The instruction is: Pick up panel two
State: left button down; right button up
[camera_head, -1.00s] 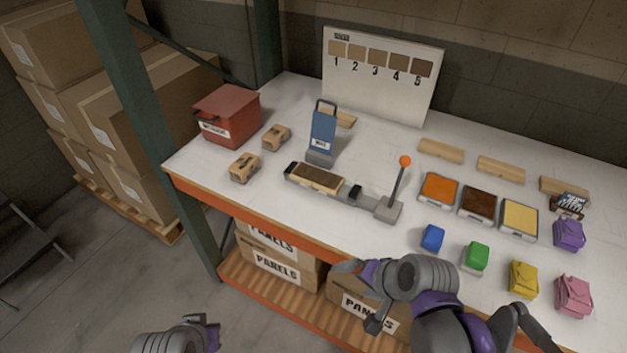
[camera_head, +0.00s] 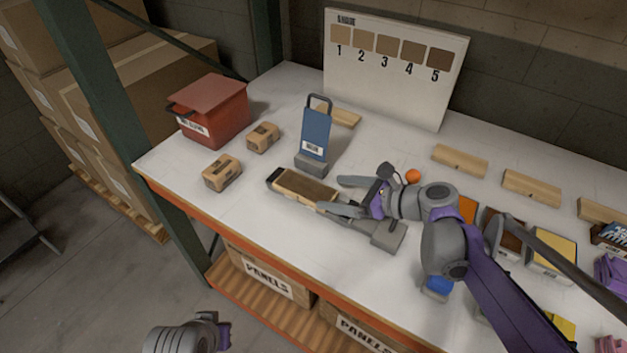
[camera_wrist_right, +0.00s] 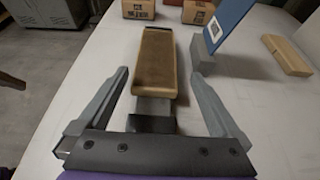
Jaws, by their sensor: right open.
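A wooden panel with a brown top face (camera_head: 305,186) lies in the grey clamp fixture (camera_head: 385,236); no number shows on it. In the right wrist view the panel (camera_wrist_right: 157,62) lies straight ahead, its near end between the finger lines. My right gripper (camera_head: 331,195) is open at the panel's right end, one finger on each side; it also shows in the right wrist view (camera_wrist_right: 158,74). I cannot tell whether the fingers touch it. My left gripper (camera_head: 218,332) is low at the bottom left, off the table, its jaws unclear.
A blue handled device (camera_head: 315,138) stands just behind the panel. Two small cartons (camera_head: 222,172) and a red box (camera_head: 213,108) are to its left. Bare wooden blocks (camera_head: 459,160) lie at the back right. A numbered shade board (camera_head: 392,90) stands behind. Colour trays are partly behind my right arm.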

jog(key=x, duration=0.7)
jog(key=shift+a+r, duration=0.25)
jog(key=shift+a, duration=0.15)
jog(key=shift+s, duration=0.1)
jog(key=c, duration=1.3)
jog(key=shift+o, duration=0.2)
notch_tip(320, 180, up, 10)
jog(key=p, duration=0.2)
notch_tip(320, 180, up, 8)
jog(key=p, duration=0.5)
send_over(306, 187)
jog(key=d, duration=0.1)
jog(key=shift+s+d+f, duration=0.1)
